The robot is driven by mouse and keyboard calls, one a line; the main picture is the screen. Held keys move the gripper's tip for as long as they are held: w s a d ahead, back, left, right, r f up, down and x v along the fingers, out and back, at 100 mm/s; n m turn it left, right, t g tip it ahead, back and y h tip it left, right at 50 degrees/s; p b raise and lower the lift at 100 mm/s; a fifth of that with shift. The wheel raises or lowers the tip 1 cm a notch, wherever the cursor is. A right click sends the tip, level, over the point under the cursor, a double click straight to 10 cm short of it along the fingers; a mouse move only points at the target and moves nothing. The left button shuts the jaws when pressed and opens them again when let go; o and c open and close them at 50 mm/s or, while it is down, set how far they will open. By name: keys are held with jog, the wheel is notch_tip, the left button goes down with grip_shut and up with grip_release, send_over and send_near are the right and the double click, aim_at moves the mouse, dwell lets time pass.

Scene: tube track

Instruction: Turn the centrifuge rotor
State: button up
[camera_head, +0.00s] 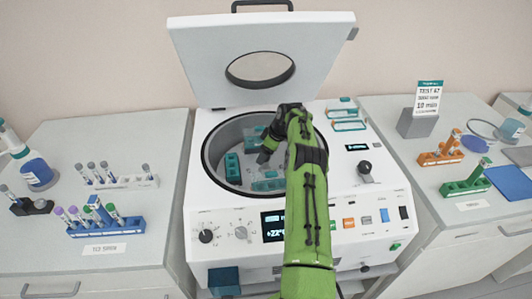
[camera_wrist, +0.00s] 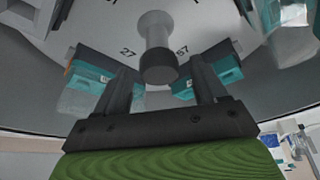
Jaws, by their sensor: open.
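The centrifuge (camera_head: 345,195) stands in the middle with its lid (camera_head: 190,50) raised. In its round bowl, the rotor carries teal buckets, one of them at the left (camera_head: 232,166). My arm reaches over the front panel into the bowl and hides part of the rotor. My gripper (camera_head: 266,150) is down inside the bowl. In the wrist view my gripper (camera_wrist: 161,78) is open, with the rotor's grey central knob (camera_wrist: 158,50) showing between and beyond the fingers. A teal bucket (camera_wrist: 88,80) lies beside the left finger, another (camera_wrist: 215,70) beside the right. I cannot tell whether the fingers touch them.
The left bench (camera_head: 120,135) holds a white rack (camera_head: 125,183) and a blue rack (camera_head: 105,227) of tubes. The right bench (camera_head: 390,108) holds an orange rack (camera_head: 438,157), a green rack (camera_head: 465,185) and a sign (camera_head: 428,98). The bowl's rim surrounds my gripper.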

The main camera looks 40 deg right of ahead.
jog(key=shift+c, duration=0.4)
grip_shut()
dwell(0.9)
jog(key=shift+o, duration=0.4)
grip_release()
jog(key=p+v, duration=0.2)
jog(key=v, duration=1.3)
jog(key=shift+r, duration=0.4)
jog(key=shift+d, duration=0.1)
